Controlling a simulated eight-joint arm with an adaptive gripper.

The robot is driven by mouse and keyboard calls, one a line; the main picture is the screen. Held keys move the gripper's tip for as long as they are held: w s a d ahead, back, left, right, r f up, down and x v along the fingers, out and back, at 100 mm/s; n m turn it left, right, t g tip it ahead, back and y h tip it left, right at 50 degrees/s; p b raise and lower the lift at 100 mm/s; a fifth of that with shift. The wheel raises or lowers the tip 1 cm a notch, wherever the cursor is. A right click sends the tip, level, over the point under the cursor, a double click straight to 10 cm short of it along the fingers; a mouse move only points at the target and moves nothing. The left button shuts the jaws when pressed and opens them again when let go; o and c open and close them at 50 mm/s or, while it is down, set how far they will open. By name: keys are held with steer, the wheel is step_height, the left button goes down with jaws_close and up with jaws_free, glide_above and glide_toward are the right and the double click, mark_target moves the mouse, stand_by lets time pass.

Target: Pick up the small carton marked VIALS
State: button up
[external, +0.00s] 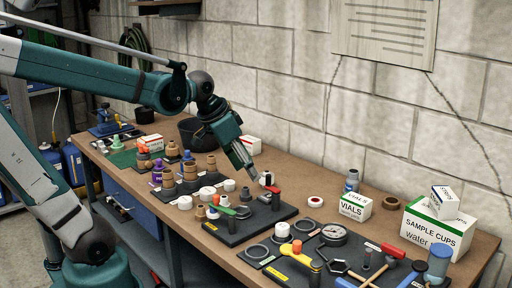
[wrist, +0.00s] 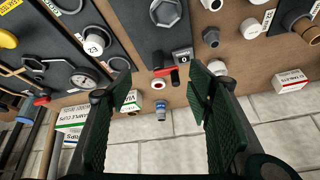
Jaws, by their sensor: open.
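The small white carton marked VIALS (external: 355,206), with a green band, stands upright on the brown bench in the external view, left of the SAMPLE CUPS box. In the wrist view the VIALS carton (wrist: 131,102) shows beside the left finger, which partly covers it. My gripper (external: 248,164) is above the bench near the wall, well to the left of the carton in the external view. In the wrist view my gripper (wrist: 160,72) is open, with its fingers wide apart and nothing between them.
The SAMPLE CUPS box (external: 436,230) stands at the bench's right end with a small carton (external: 445,197) on top. A grey-blue bottle (external: 351,181) is just behind the VIALS carton. Black boards with a gauge (external: 333,235) and valves lie in front. The block wall bounds the back.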

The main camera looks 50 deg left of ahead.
steer(key=w+d+r+m+g+p, duration=0.1)
steer(key=w+d+r+m+p, duration=0.15)
steer(key=w, duration=0.45)
steer(key=m+g+h+p, duration=0.3)
steer(key=m+g+p, duration=0.1)
steer(key=m+p, duration=0.75)
glide_toward(356, 198)
steer(key=shift+d+f+n, duration=0.15)
steer(key=shift+f+n, duration=0.15)
steer(key=shift+f, duration=0.55)
steer(key=shift+w+d+f+g+p, duration=0.3)
steer(key=shift+w+d+f, duration=0.05)
steer(key=shift+f, duration=0.2)
steer(key=shift+f, duration=0.1)
steer(key=shift+x, duration=1.2)
steer(key=shift+x, duration=2.6)
